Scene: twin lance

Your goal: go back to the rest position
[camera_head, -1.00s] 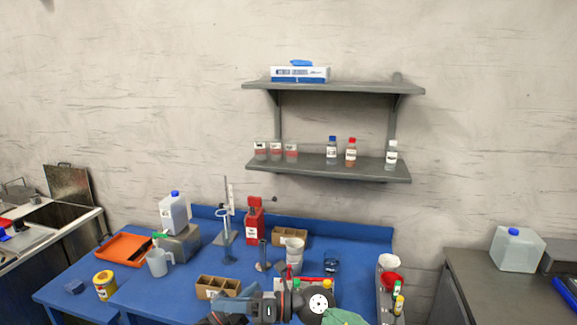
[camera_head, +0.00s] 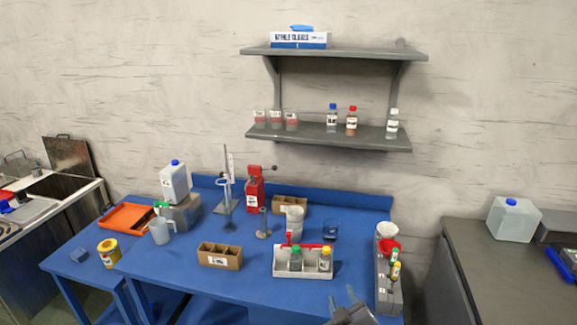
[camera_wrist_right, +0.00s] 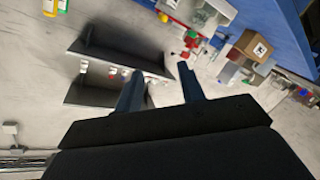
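My right gripper (camera_head: 342,298) shows at the bottom edge of the head view, in front of the blue table (camera_head: 180,285). Its two fingers stand apart with nothing between them; they also show spread and empty in the right wrist view (camera_wrist_right: 161,76). Most of the right arm is out of the head view. My left gripper is in neither current view.
A white tray (camera_head: 287,272) with capped bottles stands near the table's front, left of my right gripper. A grey rack (camera_head: 388,300) with a red funnel is on the right. A cardboard box (camera_head: 220,255) and a jug (camera_head: 160,232) stand left. Wall shelves (camera_head: 330,140) hang behind.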

